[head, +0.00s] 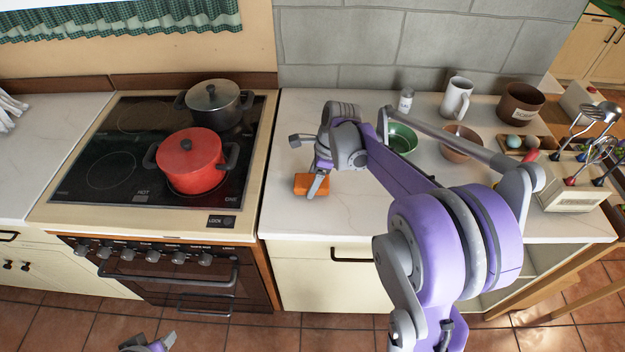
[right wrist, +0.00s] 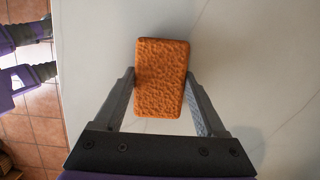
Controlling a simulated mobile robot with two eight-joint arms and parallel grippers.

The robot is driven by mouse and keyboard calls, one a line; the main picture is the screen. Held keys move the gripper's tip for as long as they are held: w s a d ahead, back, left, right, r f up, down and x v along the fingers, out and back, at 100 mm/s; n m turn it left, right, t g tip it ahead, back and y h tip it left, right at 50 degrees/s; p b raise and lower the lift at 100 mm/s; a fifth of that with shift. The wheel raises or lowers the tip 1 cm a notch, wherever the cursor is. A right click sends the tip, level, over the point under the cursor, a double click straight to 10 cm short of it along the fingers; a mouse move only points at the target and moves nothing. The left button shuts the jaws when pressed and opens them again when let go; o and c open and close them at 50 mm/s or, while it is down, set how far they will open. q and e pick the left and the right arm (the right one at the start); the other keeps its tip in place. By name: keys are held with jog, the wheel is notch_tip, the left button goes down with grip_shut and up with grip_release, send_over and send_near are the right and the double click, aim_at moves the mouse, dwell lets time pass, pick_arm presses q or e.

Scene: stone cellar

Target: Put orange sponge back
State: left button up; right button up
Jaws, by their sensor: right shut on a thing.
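The orange sponge (head: 309,184) is a small block near the front left of the right-hand counter. In the right wrist view, the sponge (right wrist: 160,77) has a rough face and sits between two dark fingertips. My right gripper (head: 318,182) is shut on it; the same gripper shows in the right wrist view (right wrist: 160,92). I cannot tell whether the sponge touches the countertop. My left gripper (head: 148,344) shows only partly at the bottom edge of the head view, apart from the sponge, and its jaws are unclear.
A stove with a red pot (head: 190,162) and a dark pot (head: 213,103) stands left of the counter (head: 295,221). A green bowl (head: 402,139), brown bowl (head: 460,146), shaker (head: 405,101), white mug (head: 455,98) and utensil holder (head: 571,196) stand right. The counter's front left is clear.

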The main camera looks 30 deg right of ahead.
aim_at(324, 180)
jog(key=shift+f, duration=0.1)
jog(key=shift+f, duration=0.15)
jog(key=o, duration=1.3)
jog(key=shift+c, duration=0.2)
jog(key=v, duration=1.2)
jog(key=s+a+f+n+t+h, duration=0.1)
jog(key=s+a+f+n, duration=0.3)
jog(key=s+n, duration=0.5)
jog(key=s+a+f+n+t+h, duration=0.1)
jog(key=s+a+f+n+t, duration=0.2)
jog(key=s+a+n, duration=0.6)
notch_tip(324, 180, down, 3)
jog(key=n, duration=0.6)
jog(key=shift+s+a+r+h+p, duration=0.2)
jog(key=shift+s+a+h+p, duration=0.1)
jog(key=shift+s+h, duration=0.1)
jog(key=shift+d, duration=0.1)
